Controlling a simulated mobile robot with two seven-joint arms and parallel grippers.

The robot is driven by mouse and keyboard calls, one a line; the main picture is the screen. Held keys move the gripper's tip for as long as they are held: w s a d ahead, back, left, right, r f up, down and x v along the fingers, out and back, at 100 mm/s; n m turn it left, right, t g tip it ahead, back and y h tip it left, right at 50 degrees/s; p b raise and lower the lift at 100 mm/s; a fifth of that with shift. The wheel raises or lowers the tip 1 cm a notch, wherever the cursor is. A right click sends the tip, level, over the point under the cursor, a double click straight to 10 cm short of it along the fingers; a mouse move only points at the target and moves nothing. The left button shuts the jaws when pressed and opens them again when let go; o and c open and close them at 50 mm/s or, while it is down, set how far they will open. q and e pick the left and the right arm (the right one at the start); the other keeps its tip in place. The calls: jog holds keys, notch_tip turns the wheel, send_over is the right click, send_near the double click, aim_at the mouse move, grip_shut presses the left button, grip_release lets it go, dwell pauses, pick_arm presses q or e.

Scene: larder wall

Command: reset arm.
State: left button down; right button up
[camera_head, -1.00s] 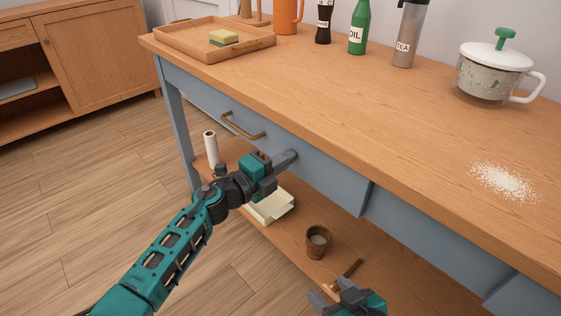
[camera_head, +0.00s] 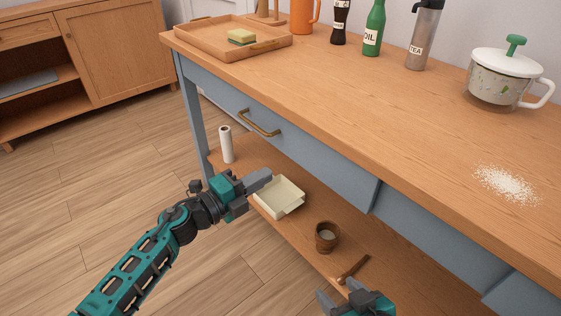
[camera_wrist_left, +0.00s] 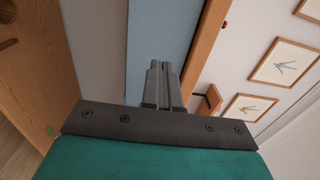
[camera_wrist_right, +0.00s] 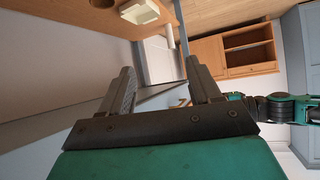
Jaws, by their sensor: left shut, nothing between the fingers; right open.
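My left gripper (camera_head: 258,181) is in front of the blue-grey table, below the drawer handle and beside the lower shelf. Its two fingers are together and empty, which the left wrist view also shows (camera_wrist_left: 161,82). My right gripper (camera_head: 334,300) is at the bottom edge of the head view, in front of the lower shelf. In the right wrist view its fingers (camera_wrist_right: 160,85) stand wide apart with nothing between them.
The table top (camera_head: 390,115) holds a wooden tray with a sponge (camera_head: 241,37), bottles, a lidded pot (camera_head: 500,80) and spilled white grains (camera_head: 506,184). The lower shelf holds a cream tray (camera_head: 290,208), a brown cup (camera_head: 327,237) and a white roll (camera_head: 226,145). Floor at left is clear.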

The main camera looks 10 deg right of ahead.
pick_arm(q)
jog(key=s+a+f+n+y+p, duration=0.2)
jog(key=s+a+n+y+p, duration=0.3)
jog(key=s+a+n, duration=0.4)
jog(key=s+a+f+n+y+p, duration=0.2)
jog(key=s+a+n+y+p, duration=0.3)
jog(key=s+n, duration=0.9)
jog(key=a+n+y, duration=0.3)
jog(key=a, duration=0.2)
jog(key=shift+f+n+t, duration=0.3)
jog(key=shift+f+t, duration=0.05)
jog(key=shift+t, duration=0.05)
pick_arm(e)
jog(key=s+d+r, duration=0.1)
jog(key=d+r, duration=0.2)
jog(key=r, duration=0.3)
jog(key=shift+r+h, duration=0.4)
